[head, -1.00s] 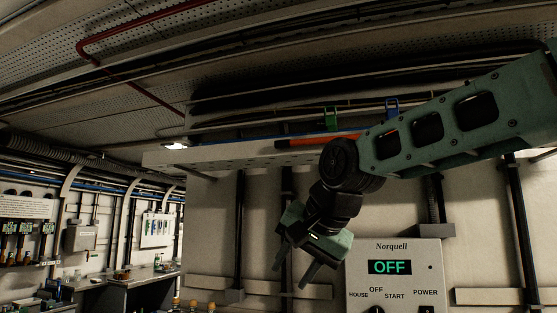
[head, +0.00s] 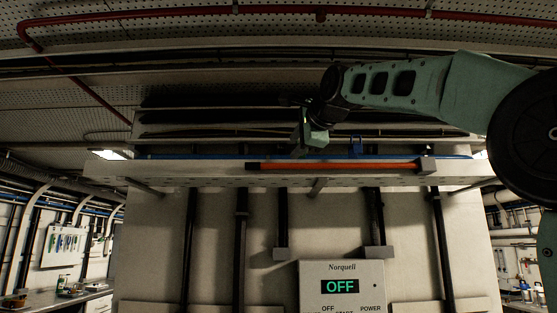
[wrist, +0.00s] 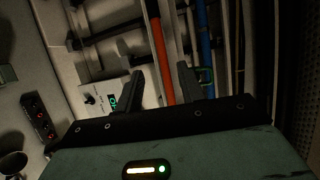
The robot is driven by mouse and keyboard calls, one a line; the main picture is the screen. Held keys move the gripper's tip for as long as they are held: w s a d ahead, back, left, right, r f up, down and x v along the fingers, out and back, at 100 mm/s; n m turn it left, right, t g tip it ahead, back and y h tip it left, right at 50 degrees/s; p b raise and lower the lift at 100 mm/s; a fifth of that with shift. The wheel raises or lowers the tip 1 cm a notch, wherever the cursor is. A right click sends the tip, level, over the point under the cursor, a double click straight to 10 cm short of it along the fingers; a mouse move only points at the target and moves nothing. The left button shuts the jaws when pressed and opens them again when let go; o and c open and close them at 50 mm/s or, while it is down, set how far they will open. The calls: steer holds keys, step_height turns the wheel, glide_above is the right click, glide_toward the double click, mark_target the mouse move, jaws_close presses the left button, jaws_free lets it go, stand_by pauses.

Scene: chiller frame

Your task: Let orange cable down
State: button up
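The orange cable (head: 335,166) lies straight along the front of a pale overhead tray (head: 210,171) in the head view. It also shows in the wrist view (wrist: 160,55), running away between my fingers. My gripper (head: 297,148) is at the tray, just above and behind the orange cable. In the wrist view my gripper (wrist: 160,68) has its two dark fingers apart, with nothing clearly held. A blue clip (head: 357,146) stands behind the orange cable, right of my gripper. A green clip (wrist: 206,75) shows beside the right finger. Whether a finger touches anything cannot be told.
A blue cable (wrist: 204,40) runs beside the orange one. A red pipe (head: 240,11) crosses the ceiling above. A Norquell control panel (head: 342,268) reading OFF is on the wall below the tray. Dark vertical posts stand under the tray.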

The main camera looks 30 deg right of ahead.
mark_target(278, 165)
steer(key=p+x, duration=0.3)
steer(key=x, duration=0.8)
steer(key=shift+w+d+f, duration=0.1)
steer(key=shift+w+f, duration=0.05)
